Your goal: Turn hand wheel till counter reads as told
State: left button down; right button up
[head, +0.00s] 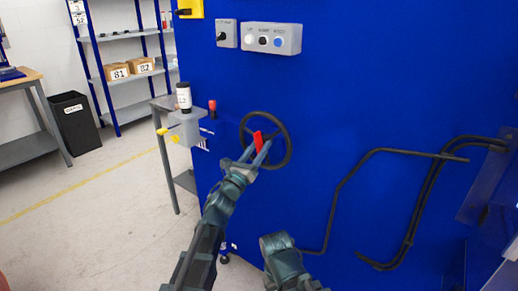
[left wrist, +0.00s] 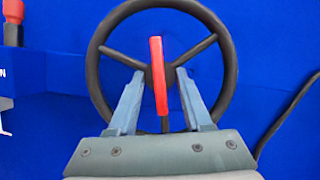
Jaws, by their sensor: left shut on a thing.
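The black hand wheel (head: 287,130) is mounted on the blue machine front. It has spokes and a red handle (head: 258,141) near its centre. In the left wrist view the wheel (left wrist: 232,60) fills the upper middle, with the red handle (left wrist: 158,70) standing upright in front of its hub. My left gripper (head: 261,147) is shut on the red handle, one finger on each side; it also shows in the left wrist view (left wrist: 159,82). My right arm shows at the bottom of the head view, but its gripper is not visible. I cannot make out a counter reading.
A grey bracket (head: 187,130) with a black-and-white cylinder (head: 184,97) and a red knob (head: 212,105) sit left of the wheel. A button box (head: 272,39) is above. Black pipes (head: 345,180) run along the panel at right. A black bin (head: 75,123) and shelves stand at left.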

pick_arm(q)
jog(key=shift+c, duration=1.7)
grip_release()
jog(key=b+v, duration=0.5)
jog(key=v, duration=0.8)
jog(key=shift+s+a, duration=0.2)
jog(key=shift+s, duration=0.15)
jog(key=shift+f, duration=0.15)
